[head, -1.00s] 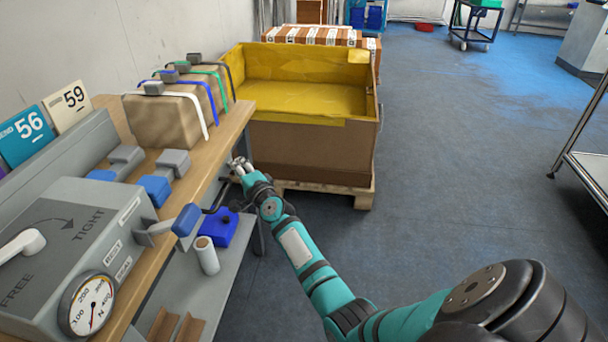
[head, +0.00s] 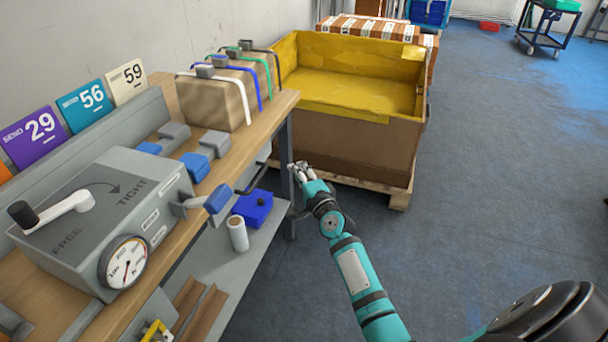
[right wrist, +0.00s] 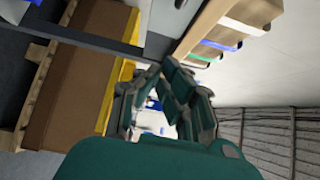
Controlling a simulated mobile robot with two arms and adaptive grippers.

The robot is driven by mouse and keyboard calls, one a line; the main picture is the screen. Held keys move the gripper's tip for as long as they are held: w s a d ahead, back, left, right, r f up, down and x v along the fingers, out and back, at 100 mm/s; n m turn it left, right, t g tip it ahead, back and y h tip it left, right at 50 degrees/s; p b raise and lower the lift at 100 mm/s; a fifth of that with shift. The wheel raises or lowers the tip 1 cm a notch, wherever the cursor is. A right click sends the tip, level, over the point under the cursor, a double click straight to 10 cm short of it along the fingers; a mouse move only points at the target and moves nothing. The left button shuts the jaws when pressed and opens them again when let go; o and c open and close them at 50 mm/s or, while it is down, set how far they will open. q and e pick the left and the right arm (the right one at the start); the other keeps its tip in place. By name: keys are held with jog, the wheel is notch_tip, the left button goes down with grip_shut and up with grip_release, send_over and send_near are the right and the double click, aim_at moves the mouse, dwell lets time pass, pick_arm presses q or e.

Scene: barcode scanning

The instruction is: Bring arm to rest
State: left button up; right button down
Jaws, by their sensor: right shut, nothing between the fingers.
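My right arm reaches in from the lower right of the head view. Its gripper (head: 301,170) is beside the front edge of the workbench (head: 283,103), near a bench leg and in front of the large box. It is shut and empty. In the right wrist view the gripper's fingers (right wrist: 172,100) are close together, with nothing held between them. My left gripper is not in the head view.
On the bench are a strapped parcel (head: 213,100) and a grey tensioner box (head: 90,225) with a crank and dial. A yellow-lined carton (head: 345,145) on a pallet stands beyond the gripper. The blue floor at right is open.

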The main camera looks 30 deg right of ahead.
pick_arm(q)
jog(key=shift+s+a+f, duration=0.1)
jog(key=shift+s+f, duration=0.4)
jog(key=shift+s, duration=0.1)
pick_arm(e)
jog(key=shift+s+a, duration=0.15)
jog(key=shift+s, duration=1.35)
